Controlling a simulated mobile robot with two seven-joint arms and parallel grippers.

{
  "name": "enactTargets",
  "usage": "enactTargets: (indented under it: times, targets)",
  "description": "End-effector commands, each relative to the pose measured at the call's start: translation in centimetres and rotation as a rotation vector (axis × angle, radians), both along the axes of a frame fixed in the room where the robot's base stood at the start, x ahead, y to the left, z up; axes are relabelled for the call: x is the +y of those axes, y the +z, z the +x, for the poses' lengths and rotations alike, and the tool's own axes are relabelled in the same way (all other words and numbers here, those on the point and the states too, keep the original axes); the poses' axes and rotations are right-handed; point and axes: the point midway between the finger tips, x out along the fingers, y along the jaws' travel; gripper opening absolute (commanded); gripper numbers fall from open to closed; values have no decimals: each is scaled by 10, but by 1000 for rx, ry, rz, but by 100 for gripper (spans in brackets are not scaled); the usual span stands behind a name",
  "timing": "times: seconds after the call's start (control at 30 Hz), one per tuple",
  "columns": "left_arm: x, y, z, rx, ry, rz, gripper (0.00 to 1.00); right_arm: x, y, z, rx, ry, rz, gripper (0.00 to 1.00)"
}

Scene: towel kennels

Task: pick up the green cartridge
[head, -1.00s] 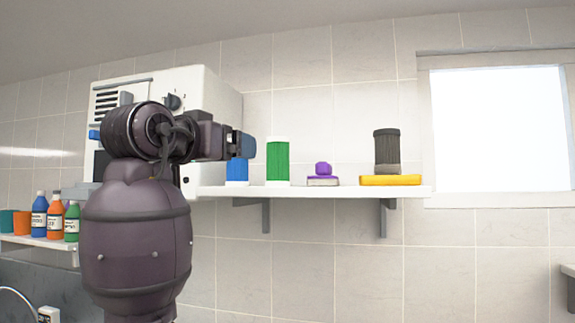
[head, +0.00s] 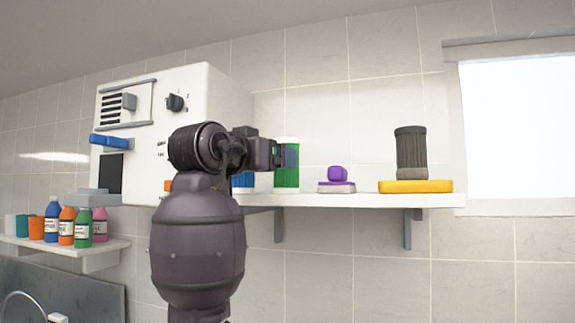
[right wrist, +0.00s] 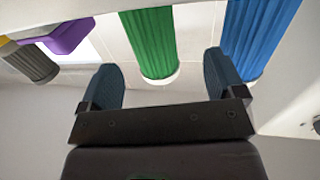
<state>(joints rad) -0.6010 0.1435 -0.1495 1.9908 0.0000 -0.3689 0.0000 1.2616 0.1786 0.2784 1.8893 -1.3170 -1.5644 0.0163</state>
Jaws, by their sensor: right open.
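The green cartridge (head: 287,178) is a ribbed green cylinder with a white top, upright on the wall shelf (head: 375,200). My right gripper (head: 279,155) is at the cartridge's upper part in the head view and hides some of it. In the right wrist view, which appears upside down, the green cartridge (right wrist: 152,42) shows between the two spread fingers of my right gripper (right wrist: 160,68). The gripper is open and grips nothing. I cannot tell how deep the cartridge sits between the fingers. My left gripper is not in view.
A blue cartridge (right wrist: 262,40) stands close beside the green one. A purple-topped item (head: 337,180) and a dark cylinder (head: 411,155) on a yellow block (head: 415,186) stand to the right. A white machine (head: 205,90) is behind at left. Bottles (head: 82,228) stand on a lower shelf (head: 100,250).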

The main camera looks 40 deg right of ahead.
Motion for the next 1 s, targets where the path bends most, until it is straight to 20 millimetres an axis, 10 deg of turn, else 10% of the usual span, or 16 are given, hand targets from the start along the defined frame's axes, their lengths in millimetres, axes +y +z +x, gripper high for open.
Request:
enactTargets:
  times: [0.87, 1.0]
  targets:
    - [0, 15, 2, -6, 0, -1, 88, -59, -5, 9, 1, 0, 1, 88]
    - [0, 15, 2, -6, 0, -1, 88, -59, -5, 9, 1, 0, 0, 68]
